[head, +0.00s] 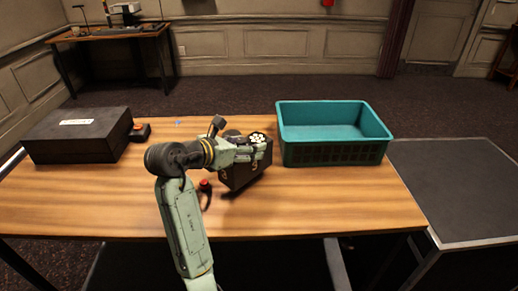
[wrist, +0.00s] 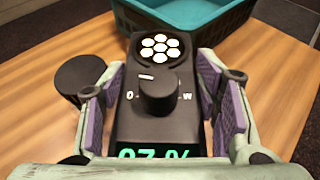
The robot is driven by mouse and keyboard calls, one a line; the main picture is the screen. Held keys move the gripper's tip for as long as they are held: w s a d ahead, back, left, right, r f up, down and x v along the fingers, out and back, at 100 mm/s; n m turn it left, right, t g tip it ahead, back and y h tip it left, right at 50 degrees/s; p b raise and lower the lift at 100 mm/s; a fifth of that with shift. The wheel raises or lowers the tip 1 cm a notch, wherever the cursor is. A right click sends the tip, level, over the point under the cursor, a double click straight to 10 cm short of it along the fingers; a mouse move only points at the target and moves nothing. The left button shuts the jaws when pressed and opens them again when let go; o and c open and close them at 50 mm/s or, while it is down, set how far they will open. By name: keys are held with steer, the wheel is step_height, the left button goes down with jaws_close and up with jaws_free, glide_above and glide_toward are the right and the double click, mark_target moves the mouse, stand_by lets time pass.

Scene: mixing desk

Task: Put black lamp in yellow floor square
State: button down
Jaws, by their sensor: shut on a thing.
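The black lamp, a dark device with a round cluster of white lights, a knob and a green display, sits between my finger pads in the wrist view (wrist: 157,88). Its light cluster shows in the head view (head: 258,137). My gripper (head: 243,150) is shut on it, with purple pads on both sides in the wrist view (wrist: 160,110). A dark boxy shape (head: 240,177) shows just below the gripper over the desk; I cannot tell whether it is part of the lamp. No yellow floor square shows in either view.
A teal crate (head: 335,108) stands right of the gripper on the wooden desk (head: 320,205). A black case (head: 75,142) and a small box with an orange button (head: 140,130) are at left. A red-topped item (head: 205,185) lies near my arm. A grey-topped table (head: 450,185) stands at right.

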mark_target(258, 142)
steer(key=w+d, duration=0.2)
steer(key=d, duration=0.1)
steer(key=shift+d+f+p, duration=0.1)
steer(key=shift+d+p, duration=0.15)
steer(key=shift+p, duration=0.05)
steer(key=shift+f+p, duration=0.35)
steer(key=shift+f, duration=1.4)
steer(key=c, duration=0.6)
jaws_free()
steer(key=shift+f, duration=0.15)
steer(key=b+v, duration=0.2)
steer(key=v, duration=1)
